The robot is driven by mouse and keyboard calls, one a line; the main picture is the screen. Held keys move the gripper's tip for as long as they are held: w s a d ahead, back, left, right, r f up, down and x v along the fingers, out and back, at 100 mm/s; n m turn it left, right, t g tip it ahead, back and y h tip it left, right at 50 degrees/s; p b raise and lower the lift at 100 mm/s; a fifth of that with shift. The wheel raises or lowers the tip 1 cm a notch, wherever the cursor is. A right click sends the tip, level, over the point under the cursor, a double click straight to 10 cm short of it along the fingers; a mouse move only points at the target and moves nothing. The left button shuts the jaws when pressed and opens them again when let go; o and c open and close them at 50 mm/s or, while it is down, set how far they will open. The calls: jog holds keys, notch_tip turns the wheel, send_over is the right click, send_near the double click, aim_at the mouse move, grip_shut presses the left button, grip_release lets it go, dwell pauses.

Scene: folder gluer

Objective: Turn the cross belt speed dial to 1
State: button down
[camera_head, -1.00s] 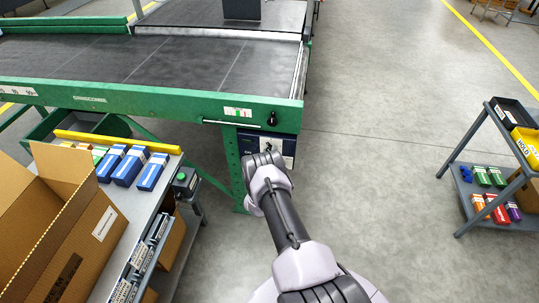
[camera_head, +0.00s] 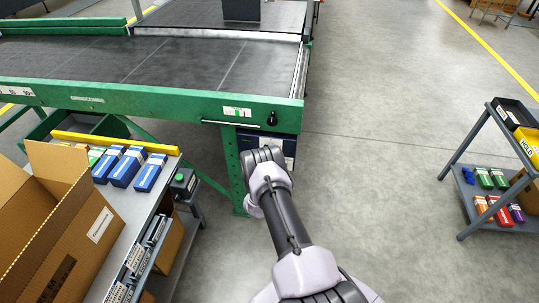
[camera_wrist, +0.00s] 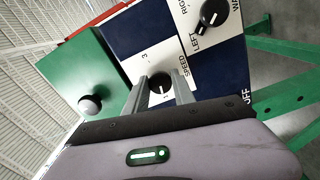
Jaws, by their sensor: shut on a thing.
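The speed dial (camera_wrist: 161,88) is a small black knob with a white pointer mark, on a white and blue panel, with "SPEED" printed beside it and a "3" near its far side. My gripper (camera_wrist: 160,80) has one finger on each side of the dial and is shut on it. The pointer's exact setting is hard to read. In the head view the control panel (camera_head: 288,147) hangs under the green machine frame; my wrist covers most of it and hides the dial and fingers.
A larger black selector knob (camera_wrist: 213,13) marked LEFT and RIGHT sits close to the speed dial. A black knob (camera_wrist: 91,104) stands on the green frame. A packing bench (camera_head: 167,190) with an open carton (camera_head: 95,225) is left; a grey cart (camera_head: 450,207) is right. Floor between is clear.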

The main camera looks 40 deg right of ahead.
jog(key=shift+s+f, duration=0.1)
dwell(0.3)
jog(key=c, duration=1.1)
grip_release()
jog(key=shift+a, duration=0.1)
jog(key=p+v, duration=0.7)
jog(key=v, duration=1)
jog(key=shift+s+a+p, duration=0.1)
jog(key=shift+a+p, duration=0.05)
jog(key=shift+p, duration=0.15)
